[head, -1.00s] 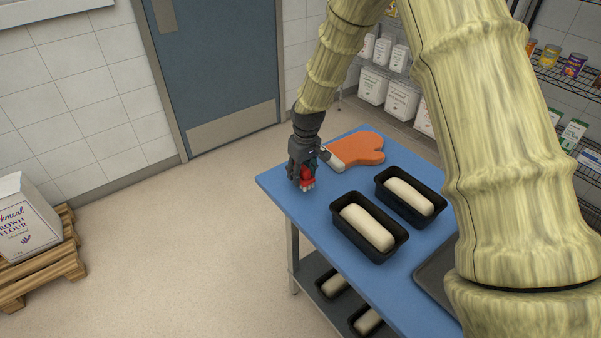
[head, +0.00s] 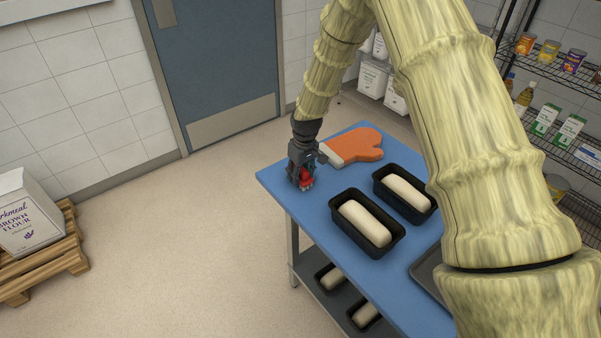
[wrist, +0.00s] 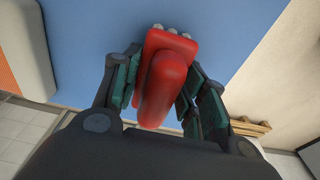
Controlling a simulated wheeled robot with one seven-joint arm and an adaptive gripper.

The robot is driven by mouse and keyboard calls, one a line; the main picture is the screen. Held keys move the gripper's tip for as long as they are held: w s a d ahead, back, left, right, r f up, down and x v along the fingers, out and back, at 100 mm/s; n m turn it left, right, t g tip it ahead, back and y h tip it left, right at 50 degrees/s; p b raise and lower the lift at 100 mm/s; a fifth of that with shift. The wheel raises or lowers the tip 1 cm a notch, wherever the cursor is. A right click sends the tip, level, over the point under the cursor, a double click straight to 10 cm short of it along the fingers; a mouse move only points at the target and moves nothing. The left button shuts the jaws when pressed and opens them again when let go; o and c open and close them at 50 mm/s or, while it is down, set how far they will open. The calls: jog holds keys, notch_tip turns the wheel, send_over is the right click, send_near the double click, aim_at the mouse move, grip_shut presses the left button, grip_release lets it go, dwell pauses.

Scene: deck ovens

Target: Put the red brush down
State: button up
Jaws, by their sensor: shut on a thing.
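I cannot tell whether the bristles touch the table.
An orange oven mitt (head: 355,146) lies just behind my gripper. Two black loaf tins (head: 375,249) (head: 427,213) with pale dough stand to the right. A dark tray (head: 428,275) lies further right. The table's left edge is close to my gripper.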

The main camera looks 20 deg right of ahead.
aim_at(303, 169)
jog(key=shift+f, duration=0.15)
jog(key=o, duration=1.2)
jog(key=shift+r, duration=0.2)
jog(key=shift+s+d+r+b, duration=0.15)
jog(key=shift+r+b, duration=0.5)
jog(key=shift+r, duration=1.3)
jog(key=shift+s+r+b, duration=0.3)
jog(key=shift+r+b, duration=0.3)
jog(key=shift+r, duration=1.4)
jog(key=shift+s+d+r+b, duration=0.15)
jog(key=shift+r+b, duration=0.5)
jog(key=shift+r, duration=1.3)
